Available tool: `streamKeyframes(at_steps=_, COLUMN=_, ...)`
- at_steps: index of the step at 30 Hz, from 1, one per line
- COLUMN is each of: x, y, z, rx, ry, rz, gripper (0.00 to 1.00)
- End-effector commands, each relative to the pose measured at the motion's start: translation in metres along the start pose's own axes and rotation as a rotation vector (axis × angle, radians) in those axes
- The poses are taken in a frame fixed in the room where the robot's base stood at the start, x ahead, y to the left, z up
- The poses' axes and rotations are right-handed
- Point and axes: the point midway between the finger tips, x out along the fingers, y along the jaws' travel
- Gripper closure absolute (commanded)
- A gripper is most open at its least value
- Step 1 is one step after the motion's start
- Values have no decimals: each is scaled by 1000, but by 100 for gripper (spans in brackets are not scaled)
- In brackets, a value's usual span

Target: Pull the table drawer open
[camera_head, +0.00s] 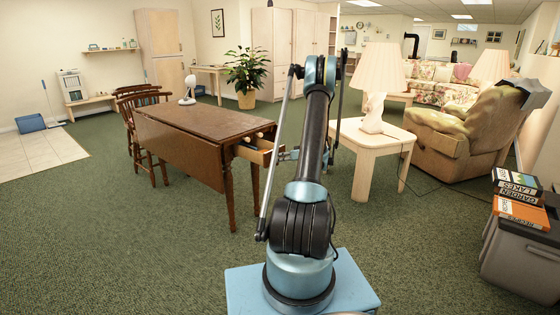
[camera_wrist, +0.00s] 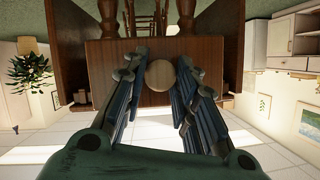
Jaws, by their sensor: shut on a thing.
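The brown wooden drop-leaf table (camera_head: 195,125) stands left of centre in the head view. Its drawer (camera_head: 256,154) is in the table's near right end and sticks out, with its pale wooden side showing. In the wrist view, the drawer's brown front (camera_wrist: 108,60) carries a round light wooden knob (camera_wrist: 161,75). My gripper (camera_wrist: 160,88) has its fingers on both sides of the knob and is shut on it. In the head view, my gripper (camera_head: 287,155) is at the drawer front, partly hidden behind my arm.
A pale side table (camera_head: 358,148) with a lamp (camera_head: 380,80) stands right of the drawer. A recliner (camera_head: 465,135) is farther right, and a grey bin with books (camera_head: 525,210) is near the right edge. Green carpet left of my base is clear.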

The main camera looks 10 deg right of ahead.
Motion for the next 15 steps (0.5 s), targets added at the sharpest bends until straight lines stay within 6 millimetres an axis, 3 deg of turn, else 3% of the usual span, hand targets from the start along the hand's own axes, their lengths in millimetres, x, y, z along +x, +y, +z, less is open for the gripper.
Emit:
streamKeyframes(at_steps=2, x=0, y=0, z=1, rx=0, ry=-2, rz=1, gripper=100)
streamKeyframes(at_steps=3, x=0, y=1, z=1, rx=0, ry=-2, rz=1, gripper=71)
streamKeyframes(at_steps=6, x=0, y=1, z=1, rx=0, ry=-2, rz=1, gripper=53)
streamKeyframes(at_steps=15, x=-1, y=0, z=0, rx=0, ry=-1, rz=1, gripper=53)
